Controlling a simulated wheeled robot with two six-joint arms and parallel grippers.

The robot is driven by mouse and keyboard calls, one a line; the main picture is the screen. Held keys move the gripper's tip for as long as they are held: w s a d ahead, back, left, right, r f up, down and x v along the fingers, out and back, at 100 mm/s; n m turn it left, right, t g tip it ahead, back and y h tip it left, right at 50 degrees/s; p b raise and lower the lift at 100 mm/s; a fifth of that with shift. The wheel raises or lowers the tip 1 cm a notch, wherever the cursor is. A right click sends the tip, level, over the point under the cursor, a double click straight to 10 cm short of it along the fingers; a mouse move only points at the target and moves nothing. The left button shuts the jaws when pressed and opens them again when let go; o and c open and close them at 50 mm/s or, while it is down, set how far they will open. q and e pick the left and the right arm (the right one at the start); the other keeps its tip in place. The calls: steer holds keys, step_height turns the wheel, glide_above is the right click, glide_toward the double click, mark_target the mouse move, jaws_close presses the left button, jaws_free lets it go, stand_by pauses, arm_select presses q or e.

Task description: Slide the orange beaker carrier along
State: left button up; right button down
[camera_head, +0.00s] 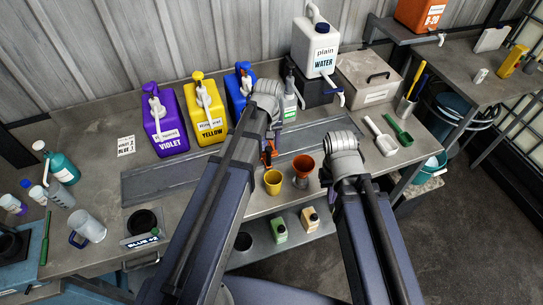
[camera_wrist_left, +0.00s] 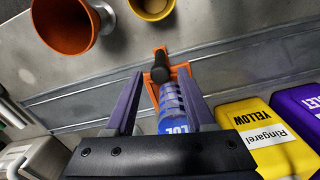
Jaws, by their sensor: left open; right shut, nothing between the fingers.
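The orange beaker carrier (camera_wrist_left: 150,88), with a black handle (camera_wrist_left: 160,68), sits at the grey rail in the left wrist view. In the head view only a small orange part (camera_head: 268,153) shows beside my left arm. A clear beaker with bluish markings (camera_wrist_left: 171,105) stands by the carrier. My left gripper (camera_wrist_left: 160,78) is open, its two purple fingers on either side of the beaker and carrier; I cannot tell whether they touch. In the head view its fingers are mostly hidden by the wrist. My right gripper (camera_head: 328,176) is shut and empty right of the orange funnel, its fingers barely visible.
The orange funnel (camera_head: 303,164) and yellow cup (camera_head: 273,182) stand near the bench's front edge. Violet (camera_head: 166,122), yellow (camera_head: 206,112) and blue (camera_head: 238,88) canisters line the back of the rail (camera_head: 150,184). The white water canister (camera_head: 316,45) stands right of them. The rail's left stretch is clear.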

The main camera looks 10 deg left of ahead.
mark_target(269, 159)
arm_select(q)
steer(key=shift+f, duration=0.15)
step_height(269, 159, down, 8)
steer(key=b, duration=0.8)
steer(key=shift+r, duration=0.2)
jaws_close()
stand_by(0.9)
